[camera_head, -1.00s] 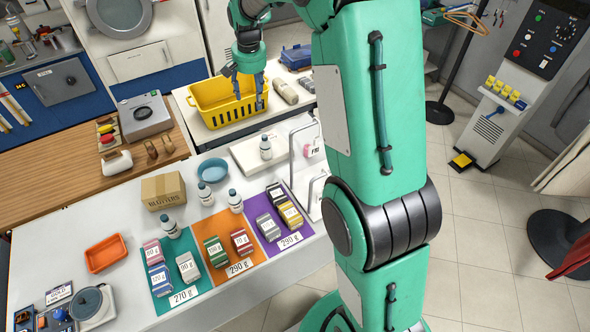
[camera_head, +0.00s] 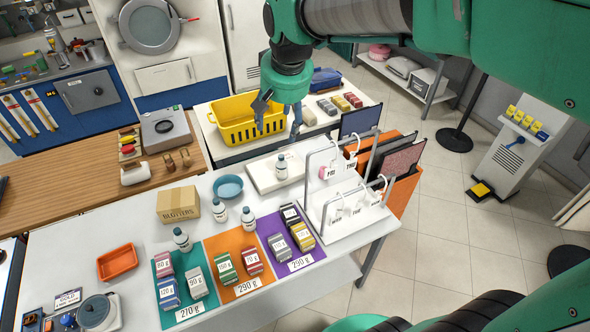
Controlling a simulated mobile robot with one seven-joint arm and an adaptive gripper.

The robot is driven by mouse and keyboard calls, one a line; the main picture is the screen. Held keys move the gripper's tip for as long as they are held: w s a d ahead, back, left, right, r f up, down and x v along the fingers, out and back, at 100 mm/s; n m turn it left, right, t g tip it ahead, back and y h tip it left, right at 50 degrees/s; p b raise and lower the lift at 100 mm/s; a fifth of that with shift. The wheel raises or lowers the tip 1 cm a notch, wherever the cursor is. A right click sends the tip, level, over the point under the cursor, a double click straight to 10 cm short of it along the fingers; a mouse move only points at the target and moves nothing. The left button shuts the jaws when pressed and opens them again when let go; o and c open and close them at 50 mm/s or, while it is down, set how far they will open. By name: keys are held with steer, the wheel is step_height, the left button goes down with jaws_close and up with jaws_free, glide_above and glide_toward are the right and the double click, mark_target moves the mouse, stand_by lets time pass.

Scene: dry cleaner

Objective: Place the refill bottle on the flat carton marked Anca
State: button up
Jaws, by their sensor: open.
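Several white bottles with dark caps stand on the white counter; I cannot tell which is the refill bottle. One bottle (camera_head: 282,168) stands upright on a flat white slab (camera_head: 258,182). Three more, a left bottle (camera_head: 182,240), a middle bottle (camera_head: 219,211) and a right bottle (camera_head: 248,218), stand behind the coloured mats. No marking Anca is legible, so I cannot identify the flat carton. My gripper (camera_head: 278,114) points down with fingers spread and empty, near the right end of the yellow basket and behind the bottle on the slab.
The yellow basket (camera_head: 232,127) is beside small packages on the back table. A cardboard box (camera_head: 178,205), blue bowl (camera_head: 228,187) and orange tray (camera_head: 117,262) stand on the counter. Small cartons fill the coloured mats. White hook stands (camera_head: 345,214) rise at the right.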

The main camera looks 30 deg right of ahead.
steer(key=s+a+n+t, duration=0.1)
steer(key=s, duration=1)
steer(key=s+a+f+n, duration=0.1)
steer(key=s+a+n, duration=0.1)
steer(key=s, duration=0.9)
steer(key=shift+s+a+f+t, duration=0.2)
steer(key=shift+a+f+t, duration=0.1)
steer(key=shift+t, duration=0.1)
step_height(320, 180, down, 14)
steer(key=b, duration=1.4)
